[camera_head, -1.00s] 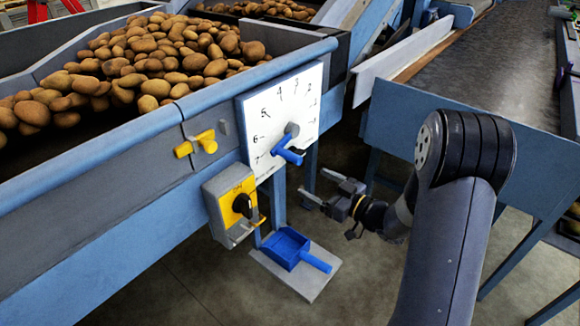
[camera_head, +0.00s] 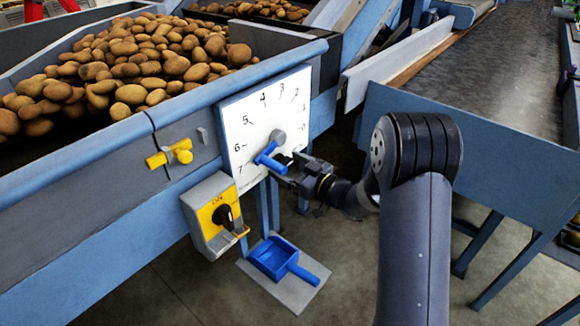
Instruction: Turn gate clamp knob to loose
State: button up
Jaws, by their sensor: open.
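A white scale plate (camera_head: 250,112) with printed numbers is fixed to the hopper's blue side. On it are a grey round hub (camera_head: 278,137) and a blue handle (camera_head: 270,158). A yellow T-shaped knob (camera_head: 172,154) sits on the grey panel left of the plate. A black rotary knob (camera_head: 224,214) is on a yellow-faced box (camera_head: 208,225) below. No readable label shows which is the clamp knob. My gripper (camera_head: 281,168) is open at the plate's lower right, beside the blue handle. Contact with the handle cannot be told.
A blue dustpan (camera_head: 277,257) lies on a grey plate (camera_head: 296,290) below my gripper. The hopper (camera_head: 95,160) of potatoes is at left, a dark conveyor (camera_head: 470,70) at right. Blue legs (camera_head: 268,205) stand behind my gripper. Open floor is below.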

jog(key=shift+c, duration=0.5)
jog(key=c, duration=0.9)
jog(key=shift+f+n+b, duration=0.1)
jog(key=shift+n+b, duration=0.2)
jog(key=shift+b, duration=0.25)
jog(key=n+b, duration=0.5)
jog(key=b, duration=0.1)
jog(key=n+b, duration=1.2)
jog(key=shift+s+a+f, duration=0.2)
jog(key=shift+s+f, duration=0.1)
jog(key=shift+n+b, duration=0.3)
jog(key=shift+b, duration=0.05)
